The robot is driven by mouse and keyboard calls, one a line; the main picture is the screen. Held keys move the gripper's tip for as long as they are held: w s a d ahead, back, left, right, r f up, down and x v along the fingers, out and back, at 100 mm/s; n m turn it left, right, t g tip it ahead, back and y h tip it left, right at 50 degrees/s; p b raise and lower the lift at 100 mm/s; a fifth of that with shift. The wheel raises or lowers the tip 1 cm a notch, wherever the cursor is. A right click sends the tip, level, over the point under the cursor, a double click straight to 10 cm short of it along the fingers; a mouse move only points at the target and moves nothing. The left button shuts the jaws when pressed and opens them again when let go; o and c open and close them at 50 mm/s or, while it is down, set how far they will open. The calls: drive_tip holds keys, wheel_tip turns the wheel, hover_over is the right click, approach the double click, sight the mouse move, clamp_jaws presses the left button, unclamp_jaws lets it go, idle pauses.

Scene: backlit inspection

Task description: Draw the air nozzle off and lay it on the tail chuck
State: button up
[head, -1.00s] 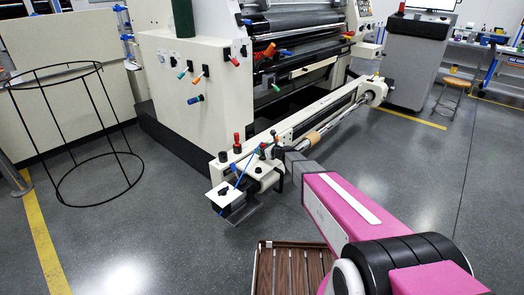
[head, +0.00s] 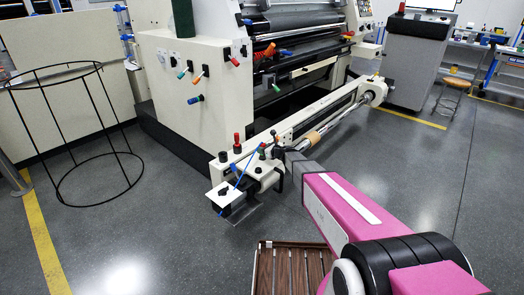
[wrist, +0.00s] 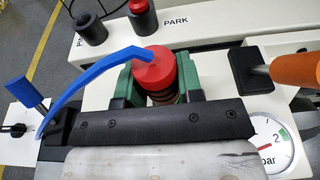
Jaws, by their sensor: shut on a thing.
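The air nozzle (wrist: 154,72) is a red round-topped piece with a curved blue hose joined to its top. My gripper (wrist: 153,84) is shut on it, one green finger on each side. Dark rings show below the red top; I cannot tell whether the nozzle is still seated on something beneath. In the head view my gripper (head: 268,155) is small, at the near end of the machine's long white beam, with the blue hose (head: 243,170) slanting down to the left. I cannot clearly pick out the tail chuck; the cream end block (head: 262,171) lies under my gripper.
Beside the gripper in the wrist view are a pressure gauge (wrist: 265,147), an orange-handled lever (wrist: 297,70) and a red-capped black post (wrist: 143,18) near a PARK label. A slatted brown tray (head: 288,270) is in front. A black wire frame (head: 75,135) stands left on open floor.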

drive_tip(key=shift+r, duration=0.75)
drive_tip(key=shift+r, duration=0.4)
clamp_jaws()
drive_tip(key=shift+r, duration=4.35)
